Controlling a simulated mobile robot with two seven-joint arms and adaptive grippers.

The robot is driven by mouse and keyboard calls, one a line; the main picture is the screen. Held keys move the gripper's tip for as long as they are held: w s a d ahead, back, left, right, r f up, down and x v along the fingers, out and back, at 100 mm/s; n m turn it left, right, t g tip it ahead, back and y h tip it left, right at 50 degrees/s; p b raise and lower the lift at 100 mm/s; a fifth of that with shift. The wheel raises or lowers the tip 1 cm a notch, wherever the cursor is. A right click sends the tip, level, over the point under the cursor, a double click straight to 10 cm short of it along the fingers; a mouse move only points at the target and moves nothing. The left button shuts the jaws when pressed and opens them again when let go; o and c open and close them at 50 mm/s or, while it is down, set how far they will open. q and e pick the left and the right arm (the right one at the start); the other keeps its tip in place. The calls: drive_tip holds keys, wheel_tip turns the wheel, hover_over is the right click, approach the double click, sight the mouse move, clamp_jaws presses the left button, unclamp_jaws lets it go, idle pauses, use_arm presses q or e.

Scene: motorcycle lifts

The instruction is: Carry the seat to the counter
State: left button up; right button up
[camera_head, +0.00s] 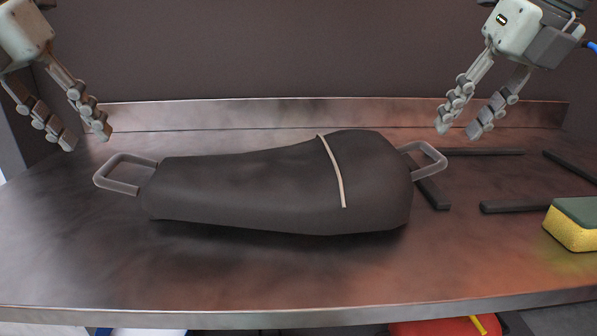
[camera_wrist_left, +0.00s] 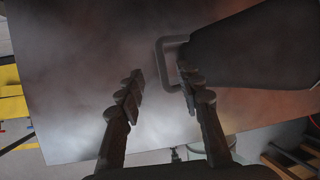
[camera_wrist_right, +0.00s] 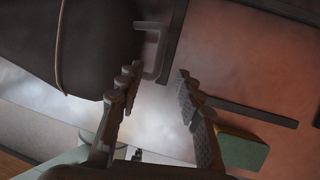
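The dark seat (camera_head: 260,185) lies on the metal counter (camera_head: 300,270), with a pale strap across its right part. A grey loop handle sticks out at its left end (camera_head: 118,174) and another at its right end (camera_head: 430,158). My left gripper (camera_head: 87,142) is open and empty, above and behind the left handle. In the left wrist view the left handle (camera_wrist_left: 163,62) shows close to one finger. My right gripper (camera_head: 457,133) is open and empty, above and behind the right handle. In the right wrist view the right handle (camera_wrist_right: 162,50) lies ahead of the fingers. Neither gripper appears to touch the seat.
Several dark bars lie at the right of the counter, one (camera_head: 432,194) beside the right handle and another (camera_head: 515,207) nearer the front. A yellow and green sponge (camera_head: 574,224) sits at the right edge. The counter front is clear. A raised backsplash (camera_head: 250,113) runs behind.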

sight(111, 160)
use_arm(q)
drive_tip(key=shift+s, duration=0.1)
use_arm(e)
drive_tip(key=shift+s, duration=0.1)
